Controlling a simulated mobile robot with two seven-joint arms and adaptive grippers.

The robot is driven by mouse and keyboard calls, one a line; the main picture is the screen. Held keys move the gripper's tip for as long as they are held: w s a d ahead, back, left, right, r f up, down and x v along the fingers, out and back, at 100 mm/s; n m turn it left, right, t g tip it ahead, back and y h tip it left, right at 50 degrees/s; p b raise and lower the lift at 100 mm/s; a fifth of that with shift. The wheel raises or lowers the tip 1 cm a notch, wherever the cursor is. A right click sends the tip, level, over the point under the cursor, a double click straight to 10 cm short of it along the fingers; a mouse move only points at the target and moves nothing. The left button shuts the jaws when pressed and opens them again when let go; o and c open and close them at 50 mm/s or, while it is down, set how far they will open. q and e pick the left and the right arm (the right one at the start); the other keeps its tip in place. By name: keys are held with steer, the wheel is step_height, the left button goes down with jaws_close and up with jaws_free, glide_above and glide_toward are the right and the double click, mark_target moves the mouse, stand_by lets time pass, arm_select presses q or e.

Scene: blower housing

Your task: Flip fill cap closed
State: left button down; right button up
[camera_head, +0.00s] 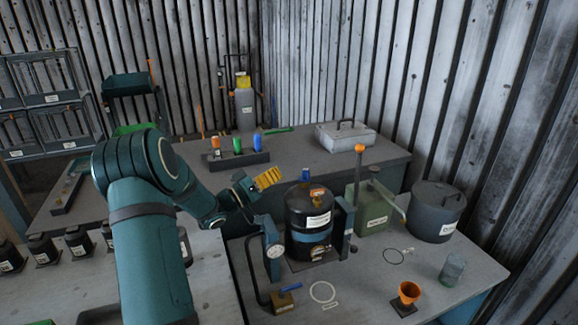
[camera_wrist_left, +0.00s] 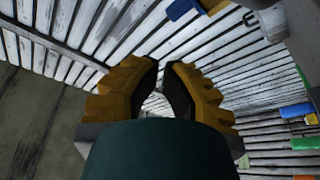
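A black cylindrical tank (camera_head: 310,222) with white labels and a blue band stands upright on the front right table. A small blue piece (camera_head: 305,174) stands up at its top, with an orange part (camera_head: 317,192) beside it. I cannot make out which is the fill cap or its exact angle. My left gripper (camera_head: 270,178), with yellow fingers, is left of and slightly above the tank top, apart from it. In the left wrist view its fingers (camera_wrist_left: 161,75) are close together with a narrow, empty gap. My right gripper is not in view.
An orange funnel (camera_head: 408,292) and a clear cup (camera_head: 452,269) are near the front.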

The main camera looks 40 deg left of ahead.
arm_select(q)
steer(key=shift+v, duration=1.5)
